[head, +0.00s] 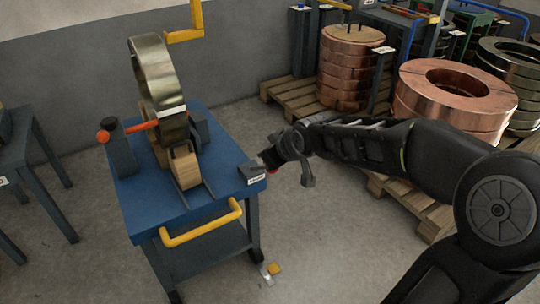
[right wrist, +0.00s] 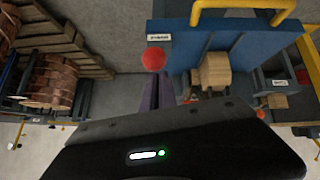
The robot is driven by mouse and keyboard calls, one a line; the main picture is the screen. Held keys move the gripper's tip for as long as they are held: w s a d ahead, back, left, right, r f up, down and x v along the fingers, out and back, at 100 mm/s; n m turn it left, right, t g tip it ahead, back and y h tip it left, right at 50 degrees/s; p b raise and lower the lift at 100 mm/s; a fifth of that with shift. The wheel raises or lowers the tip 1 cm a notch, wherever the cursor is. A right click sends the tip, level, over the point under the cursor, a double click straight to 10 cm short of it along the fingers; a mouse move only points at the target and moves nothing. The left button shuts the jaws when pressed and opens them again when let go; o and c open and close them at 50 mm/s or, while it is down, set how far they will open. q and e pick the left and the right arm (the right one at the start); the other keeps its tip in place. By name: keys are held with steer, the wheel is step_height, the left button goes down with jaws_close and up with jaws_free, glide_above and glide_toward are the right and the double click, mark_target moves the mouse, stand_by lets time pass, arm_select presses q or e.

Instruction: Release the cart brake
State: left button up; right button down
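The blue cart (head: 150,190) stands at the left of the head view with a yellow push handle (head: 200,224). A small grey labelled block (head: 252,172) sits on its front right corner. A red ball knob (right wrist: 153,59) shows beside the cart's blue edge in the right wrist view, and a bit of red shows by my right gripper in the head view. My right gripper (head: 272,158) is close to that corner; its dark fingers are partly hidden and I cannot tell whether they touch the knob. A yellow pedal (head: 273,268) is near the cart's front wheel. My left gripper is not in view.
A metal coil (head: 158,80) stands upright on wooden chocks (head: 185,167) on the cart. An orange bar (head: 142,126) is beside it. Copper coils (head: 455,95) lie on pallets at the right. A grey table (head: 15,155) stands at the left. The floor before the cart is clear.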

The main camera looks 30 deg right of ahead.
steer(key=r+p, duration=0.2)
steer(key=r, duration=0.1)
steer(key=w+r, duration=0.1)
steer(key=shift+a+r+p, duration=0.15)
steer(key=shift+a+p, duration=0.25)
steer(key=p+v, duration=0.1)
steer(key=v, duration=0.7)
steer(key=shift+s, duration=0.45)
steer(key=shift+r, duration=0.1)
